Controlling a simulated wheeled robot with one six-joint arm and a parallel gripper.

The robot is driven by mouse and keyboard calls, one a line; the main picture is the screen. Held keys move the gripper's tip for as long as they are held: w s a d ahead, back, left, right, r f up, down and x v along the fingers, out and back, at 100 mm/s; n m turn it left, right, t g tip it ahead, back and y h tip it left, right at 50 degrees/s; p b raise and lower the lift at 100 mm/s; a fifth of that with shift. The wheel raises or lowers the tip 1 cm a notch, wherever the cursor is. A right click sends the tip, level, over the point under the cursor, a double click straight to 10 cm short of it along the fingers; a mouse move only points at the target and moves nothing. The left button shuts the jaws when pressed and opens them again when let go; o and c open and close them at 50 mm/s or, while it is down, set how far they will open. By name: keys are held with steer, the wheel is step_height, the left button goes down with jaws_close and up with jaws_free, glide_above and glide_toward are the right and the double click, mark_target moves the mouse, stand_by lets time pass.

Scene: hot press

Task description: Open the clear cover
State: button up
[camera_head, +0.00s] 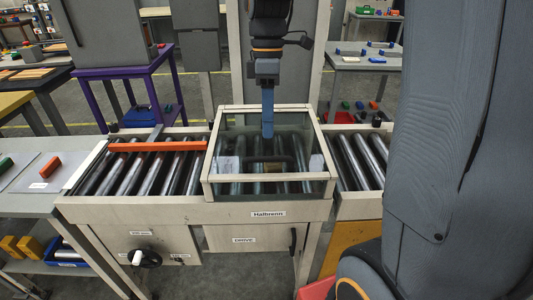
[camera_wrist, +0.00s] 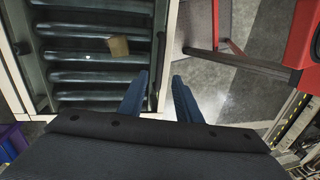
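The clear cover (camera_head: 222,188) is a box of transparent panels in a pale frame, lying closed over the roller conveyor in the head view.
An orange-red bar (camera_head: 158,146) lies across the rollers left of the cover. A tan block (camera_wrist: 118,46) shows among the rollers in the wrist view. A red frame (camera_wrist: 290,70) stands at the right there. A purple table (camera_head: 130,72) stands behind left.

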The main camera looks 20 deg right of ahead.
steer(key=f, duration=0.2)
steer(key=s+f, duration=0.1)
steer(key=f, duration=0.2)
steer(key=f+p, duration=0.1)
steer(key=f, duration=0.1)
steer(key=shift+s+a+f, duration=0.15)
steer(key=shift+a+f, duration=0.05)
steer(key=shift+a, duration=0.1)
jaws_close()
